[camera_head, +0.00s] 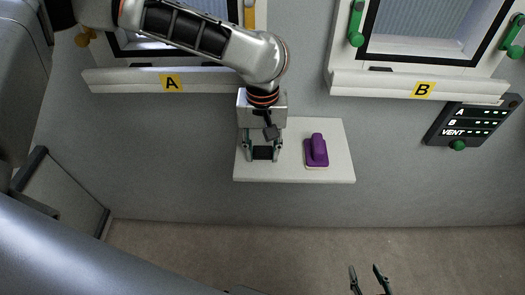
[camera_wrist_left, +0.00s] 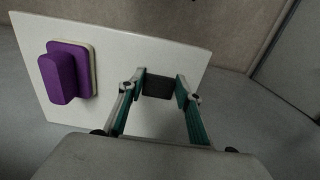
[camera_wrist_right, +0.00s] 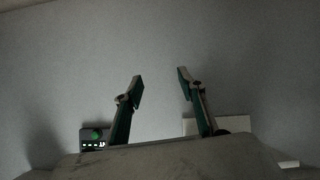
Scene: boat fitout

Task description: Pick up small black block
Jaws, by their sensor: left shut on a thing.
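The small black block (camera_head: 264,153) is between the fingers of my left gripper (camera_head: 263,157), over the left part of the white shelf (camera_head: 300,170). In the left wrist view the left gripper (camera_wrist_left: 160,90) is shut on the black block (camera_wrist_left: 159,88), with a finger pad against each side. I cannot tell whether the block touches the shelf. My right gripper (camera_head: 370,280) is at the bottom of the head view, far from the shelf. In the right wrist view it (camera_wrist_right: 161,90) is open and empty.
A purple block-shaped tool with a handle (camera_head: 316,151) sits on the shelf right of the left gripper. Windows with sills labelled A (camera_head: 170,83) and B (camera_head: 422,90) are above. A dark panel (camera_head: 470,122) with a green knob is on the right wall.

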